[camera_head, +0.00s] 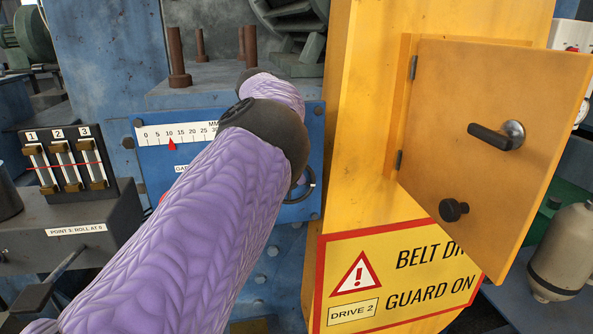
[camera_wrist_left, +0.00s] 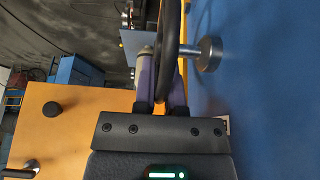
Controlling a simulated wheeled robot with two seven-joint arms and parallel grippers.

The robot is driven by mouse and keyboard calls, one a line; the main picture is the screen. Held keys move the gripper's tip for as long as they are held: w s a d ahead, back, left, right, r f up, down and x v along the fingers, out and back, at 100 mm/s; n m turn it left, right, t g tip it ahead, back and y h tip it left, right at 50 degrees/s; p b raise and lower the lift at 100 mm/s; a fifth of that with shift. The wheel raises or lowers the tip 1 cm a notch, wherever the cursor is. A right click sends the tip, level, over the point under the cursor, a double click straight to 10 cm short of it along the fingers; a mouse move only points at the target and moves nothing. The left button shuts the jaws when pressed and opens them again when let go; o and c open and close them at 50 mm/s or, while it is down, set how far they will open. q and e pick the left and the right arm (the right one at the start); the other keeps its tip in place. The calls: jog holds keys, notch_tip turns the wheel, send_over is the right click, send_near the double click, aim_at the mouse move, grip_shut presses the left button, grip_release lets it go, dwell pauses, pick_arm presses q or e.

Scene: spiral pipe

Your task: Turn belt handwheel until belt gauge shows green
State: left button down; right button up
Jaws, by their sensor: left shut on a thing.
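In the wrist view a black handwheel (camera_wrist_left: 170,45) shows nearly edge-on, beside a metal hub (camera_wrist_left: 209,53) near a blue surface. My left gripper (camera_wrist_left: 163,85) is shut on its rim. In the head view my purple left arm hides the gripper and most of the wheel; a dark curved piece of rim (camera_head: 309,184) shows beside the arm. A white millimetre scale (camera_head: 160,134) with a red pointer (camera_head: 172,144) near 10 sits on the blue panel; its label is partly covered. I cannot tell if it is the belt gauge. No green reading shows. My right gripper is out of view.
A yellow belt-drive guard (camera_head: 350,110) stands right of the arm, its door (camera_head: 470,130) swung open toward me with a black lever and knob. A box with three small gauges (camera_head: 68,165) is at left. Upright bolts (camera_head: 178,60) stand behind the panel.

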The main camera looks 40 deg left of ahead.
pick_arm(q)
jog(key=t+b, duration=0.1)
jog(key=t+h+b, duration=0.2)
jog(key=b, duration=0.1)
jog(key=shift+s+a, duration=0.3)
jog(key=shift+s, duration=0.05)
jog(key=shift+s+a+t+h+b, duration=0.2)
jog(key=shift+s+t+h+b, duration=0.05)
jog(key=shift+t+h+b, duration=0.75)
jog(key=shift+s+a+t+h+b, duration=0.2)
jog(key=shift+t+h+b, duration=0.6)
jog(key=shift+t, duration=0.3)
jog(key=c, duration=0.7)
grip_release()
